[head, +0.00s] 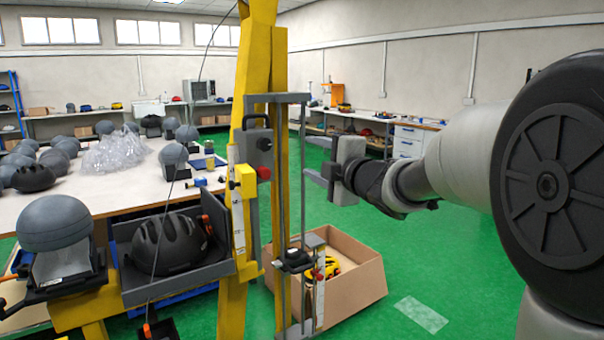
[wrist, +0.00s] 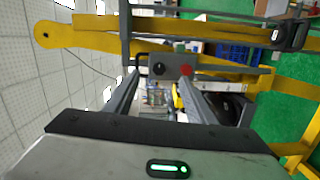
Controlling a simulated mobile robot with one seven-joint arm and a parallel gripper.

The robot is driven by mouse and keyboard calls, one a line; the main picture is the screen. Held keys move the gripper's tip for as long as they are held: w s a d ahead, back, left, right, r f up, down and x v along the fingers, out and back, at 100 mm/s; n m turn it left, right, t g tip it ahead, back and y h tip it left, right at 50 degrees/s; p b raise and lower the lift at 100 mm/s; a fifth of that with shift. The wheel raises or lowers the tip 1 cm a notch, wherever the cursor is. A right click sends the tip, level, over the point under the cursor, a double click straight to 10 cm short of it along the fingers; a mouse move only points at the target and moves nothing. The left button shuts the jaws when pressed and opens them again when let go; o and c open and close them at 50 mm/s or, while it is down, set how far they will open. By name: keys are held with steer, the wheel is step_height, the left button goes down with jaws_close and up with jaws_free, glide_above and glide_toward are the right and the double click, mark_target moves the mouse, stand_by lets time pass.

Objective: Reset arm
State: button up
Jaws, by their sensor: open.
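My gripper (head: 318,180) is at the end of my arm, which reaches in from the right in the head view. Its two fingers point left and stand apart, with nothing visible between them. It is in front of the drop tower's thin vertical rails and right of the yellow column (head: 231,290). In the wrist view my gripper's fingers (wrist: 158,85) extend toward the grey control box (wrist: 165,68) with a red button (wrist: 186,70). I cannot tell whether the fingers touch anything.
A cardboard box (head: 358,277) with yellow and red items stands on the green floor below my gripper. A black helmet (head: 168,244) lies in a grey tray left of the column. A table (head: 110,190) holds several grey headforms.

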steer(key=s+d+f+m+g+h, duration=0.25)
steer(key=s+d+m+h, duration=0.25)
steer(key=s+d+m, duration=0.25)
steer(key=s+d+f+m+g+h, duration=0.1)
steer(key=s+d+f+m+h, duration=0.3)
steer(key=s+d+m, duration=0.35)
steer(key=s+a+f+m+g, duration=0.1)
steer(key=s+f+m+g, duration=0.2)
steer(key=s, duration=0.5)
steer(key=s+a+f+m+g+y, duration=0.1)
steer(key=s+a+f+m, duration=0.1)
steer(key=s+f, duration=0.45)
steer(key=s+a+f+m+g, duration=0.1)
steer(key=s+f+m+g, duration=0.15)
steer(key=s, duration=0.65)
step_height(320, 180, up, 26)
steer(key=p, duration=2.5)
steer(key=shift+w+f, duration=0.25)
steer(key=shift+w, duration=0.15)
